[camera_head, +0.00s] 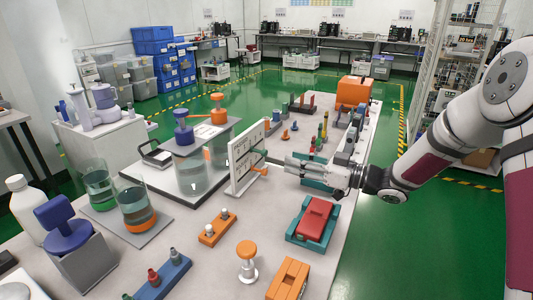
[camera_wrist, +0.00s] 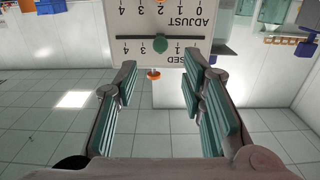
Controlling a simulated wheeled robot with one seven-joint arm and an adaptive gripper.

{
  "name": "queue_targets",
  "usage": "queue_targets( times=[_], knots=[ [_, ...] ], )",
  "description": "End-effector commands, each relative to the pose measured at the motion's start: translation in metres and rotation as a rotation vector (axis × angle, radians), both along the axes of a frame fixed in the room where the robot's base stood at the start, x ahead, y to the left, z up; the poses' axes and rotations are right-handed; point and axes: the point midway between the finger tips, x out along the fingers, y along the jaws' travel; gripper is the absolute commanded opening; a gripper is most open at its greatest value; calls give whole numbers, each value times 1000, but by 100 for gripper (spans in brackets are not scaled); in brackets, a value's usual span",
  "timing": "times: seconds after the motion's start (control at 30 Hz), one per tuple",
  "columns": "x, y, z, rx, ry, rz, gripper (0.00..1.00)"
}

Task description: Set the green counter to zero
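The green counter (camera_wrist: 160,45) is a round knob on a horizontal slot of a white panel (camera_wrist: 185,12), seen upside down in the wrist view. The knob sits where the 2 would be, between the marks 1 and 3; my right finger hides the zero end of that slot.
In the head view, a red-and-teal device (camera_head: 316,218) stands near my gripper, and a glass vessel with an orange-and-blue stand (camera_head: 193,172) is left of the panel. Several small parts crowd the table.

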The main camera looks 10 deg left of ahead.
Motion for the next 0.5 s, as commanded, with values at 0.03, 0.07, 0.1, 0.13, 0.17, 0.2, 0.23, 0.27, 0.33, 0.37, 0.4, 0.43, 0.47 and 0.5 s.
queue_targets(
  times=[0.03, 0.07, 0.1, 0.13, 0.17, 0.2, 0.23, 0.27, 0.33, 0.37, 0.4, 0.43, 0.47, 0.5],
  knots=[
    [3, 11, -1, 2, -2, 3, 37],
    [5, 17, -1, 1, -1, 4, 37],
    [8, 24, -1, -1, -2, 3, 37],
    [10, 29, -1, 0, -2, 2, 37],
    [12, 35, -1, 0, -2, 2, 37],
    [15, 43, -1, -1, -2, 2, 37],
    [17, 48, -1, 0, -2, 2, 37],
    [19, 53, -1, 0, -2, 2, 37],
    [23, 64, -1, 0, -1, 1, 37],
    [24, 69, -1, 0, -1, 1, 37],
    [26, 74, -1, 1, -1, 1, 37],
    [28, 77, -1, 1, -1, 0, 37],
    [29, 80, -1, 0, -1, -1, 37],
    [31, 84, -1, -1, -1, -1, 37]
  ],
)
